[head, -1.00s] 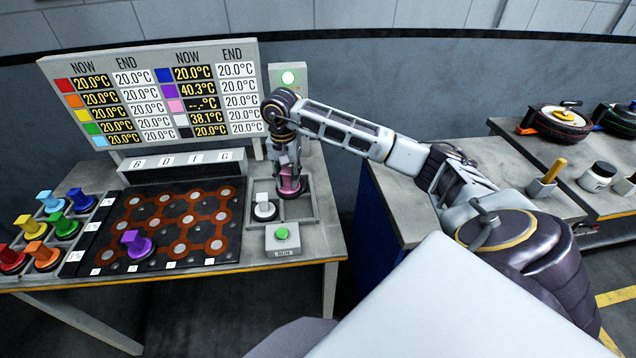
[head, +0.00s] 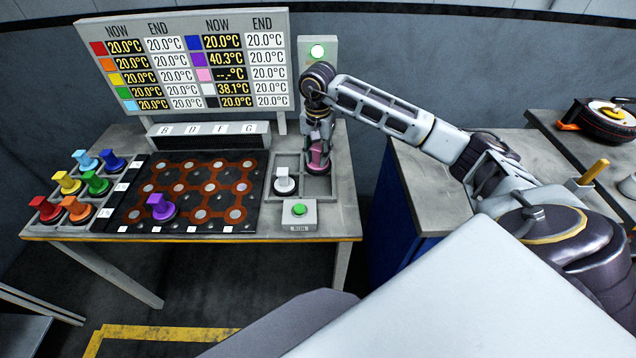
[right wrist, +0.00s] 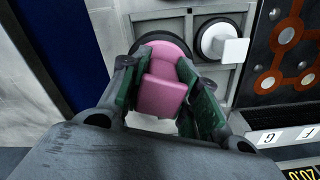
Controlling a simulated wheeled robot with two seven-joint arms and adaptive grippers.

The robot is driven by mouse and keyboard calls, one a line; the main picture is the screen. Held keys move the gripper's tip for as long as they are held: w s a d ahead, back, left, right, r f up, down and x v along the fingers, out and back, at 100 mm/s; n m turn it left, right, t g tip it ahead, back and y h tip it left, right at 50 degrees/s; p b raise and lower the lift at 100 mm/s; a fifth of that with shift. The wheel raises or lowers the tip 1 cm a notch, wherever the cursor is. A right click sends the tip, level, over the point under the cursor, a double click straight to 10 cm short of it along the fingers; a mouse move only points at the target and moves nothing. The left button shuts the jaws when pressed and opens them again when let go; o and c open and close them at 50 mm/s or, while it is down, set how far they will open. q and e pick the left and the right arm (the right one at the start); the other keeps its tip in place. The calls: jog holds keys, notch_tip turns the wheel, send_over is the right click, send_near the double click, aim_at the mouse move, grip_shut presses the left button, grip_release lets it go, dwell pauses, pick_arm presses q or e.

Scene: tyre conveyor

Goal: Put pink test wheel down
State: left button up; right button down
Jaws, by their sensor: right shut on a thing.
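The pink test wheel (head: 318,158) has a pink block handle on a dark round base. It is at the right-hand grey tray (head: 318,187), in the compartment to the right of the white wheel (head: 284,180). My right gripper (head: 318,148) points down over it and is shut on its handle. In the right wrist view the pink wheel (right wrist: 160,92) sits between both fingers, its dark rim showing beyond. I cannot tell whether its base touches the tray floor. My left gripper is not in view.
A purple wheel (head: 161,207) stands on the orange-and-black grid board (head: 240,182). Several coloured wheels stand in a rack at the left. A green-button box (head: 299,213) is in front of the tray. The temperature board (head: 185,65) stands behind.

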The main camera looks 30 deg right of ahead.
aim_at(317, 167)
jog(key=shift+a+f+p, duration=0.1)
jog(key=shift+f+p, duration=0.45)
jog(key=shift+f, duration=2.3)
jog(key=shift+f+p, duration=0.4)
jog(key=shift+f, duration=1.5)
jog(key=shift+f, duration=0.15)
jog(key=c, duration=1.1)
grip_release()
jog(key=shift+o, duration=0.2)
